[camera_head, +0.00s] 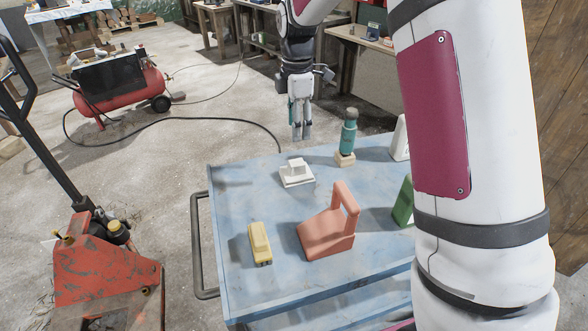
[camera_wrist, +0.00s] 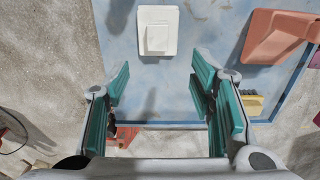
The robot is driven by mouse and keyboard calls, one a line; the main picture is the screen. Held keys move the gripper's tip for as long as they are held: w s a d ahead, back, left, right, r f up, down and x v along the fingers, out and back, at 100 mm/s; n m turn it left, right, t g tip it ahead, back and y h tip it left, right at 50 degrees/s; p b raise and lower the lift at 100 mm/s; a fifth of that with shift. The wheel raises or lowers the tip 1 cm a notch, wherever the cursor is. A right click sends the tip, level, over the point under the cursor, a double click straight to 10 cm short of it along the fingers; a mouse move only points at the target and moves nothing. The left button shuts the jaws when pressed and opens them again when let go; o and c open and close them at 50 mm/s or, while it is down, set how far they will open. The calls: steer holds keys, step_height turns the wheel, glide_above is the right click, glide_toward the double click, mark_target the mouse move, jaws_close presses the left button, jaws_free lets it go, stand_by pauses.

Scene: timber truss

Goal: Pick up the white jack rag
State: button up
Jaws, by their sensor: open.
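A white piece (camera_head: 295,174), the one that best fits the white jack rag, lies on the blue cart top (camera_head: 235,205) near its far left part. It has a flat square base with a smaller raised block on top. In the wrist view the white piece (camera_wrist: 158,31) shows at the top middle, ahead of the fingertips. My gripper (camera_head: 302,134) points down above the cart's far edge, just above the white piece in the picture. In the wrist view my gripper (camera_wrist: 162,74) has its teal fingers wide apart with nothing between them.
A yellow block (camera_head: 260,243), a salmon piece with a handle (camera_head: 328,232), a teal bottle (camera_head: 348,138) on a wooden block, a green piece (camera_head: 403,202) and another white piece (camera_head: 400,140) share the cart. A red pallet jack (camera_head: 105,265) stands left.

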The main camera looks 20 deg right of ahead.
glide_above(297, 163)
step_height(297, 163, down, 7)
steer(key=shift+s+f+p, duration=0.1)
steer(key=shift+s+p, duration=0.05)
steer(key=shift+p, duration=0.15)
steer(key=shift+w+f+p, duration=0.15)
steer(key=shift+f+p, duration=0.1)
steer(key=shift+f, duration=1.35)
steer(key=shift+w+f+p, duration=0.1)
steer(key=shift+f+p, duration=0.1)
steer(key=shift+f, duration=1.35)
jaws_close()
